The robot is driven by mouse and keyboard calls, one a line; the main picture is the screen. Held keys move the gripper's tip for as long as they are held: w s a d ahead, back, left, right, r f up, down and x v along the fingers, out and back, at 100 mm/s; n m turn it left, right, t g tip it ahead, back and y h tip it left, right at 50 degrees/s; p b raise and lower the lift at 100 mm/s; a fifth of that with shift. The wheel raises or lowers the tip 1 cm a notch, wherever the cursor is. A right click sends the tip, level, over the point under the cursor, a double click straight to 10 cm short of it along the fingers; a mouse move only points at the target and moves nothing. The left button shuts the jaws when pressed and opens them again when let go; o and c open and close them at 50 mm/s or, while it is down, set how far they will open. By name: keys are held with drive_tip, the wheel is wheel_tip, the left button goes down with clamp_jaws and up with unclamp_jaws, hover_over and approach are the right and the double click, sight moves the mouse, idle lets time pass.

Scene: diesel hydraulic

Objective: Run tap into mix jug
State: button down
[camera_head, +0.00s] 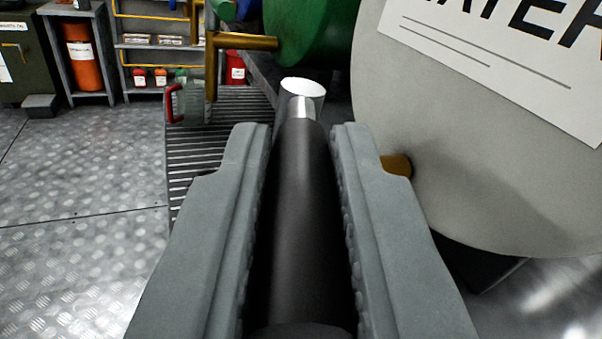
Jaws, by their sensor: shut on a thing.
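My gripper (299,135) fills the lower middle, its two grey fingers closed on the sides of a black rod (300,185) with a shiny silver end (302,95). The rod points away from me; whether it is fixed to anything is hidden. A brass tap (211,68) sits on a brass pipe from a green tank, beyond and left of the rod's end. A grey-green jug (196,104) with a red handle stands on a slatted grating, below and close beside the tap. I cannot tell whether liquid runs or what the jug holds.
A large pale tank (480,150) with a partly cut-off label reading "ATER" stands close on the right, a brass stub (396,165) beside my right finger. The green tank (310,30) is behind. Shelves (160,50) stand at the back left. The metal floor (80,200) at left is clear.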

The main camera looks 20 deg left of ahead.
drive_tip(key=shift+w+d+n+g+y, duration=0.35)
drive_tip(key=shift+n+g+y, duration=0.4)
drive_tip(key=shift+g+y, duration=0.15)
drive_tip(key=shift+w+d+n+g+y, duration=0.25)
drive_tip(key=shift+d+n+g+y, duration=0.05)
drive_tip(key=shift+n+g+y, duration=0.6)
drive_tip(key=shift+w+d+n+g+y, duration=0.35)
drive_tip(key=shift+n+g+y, duration=0.35)
drive_tip(key=shift+y, duration=0.3)
drive_tip(key=c, duration=1.4)
unclamp_jaws()
drive_tip(key=shift+o, duration=0.2)
drive_tip(key=v, duration=1.7)
drive_tip(key=shift+s+d, duration=0.15)
drive_tip(key=shift+d, duration=0.05)
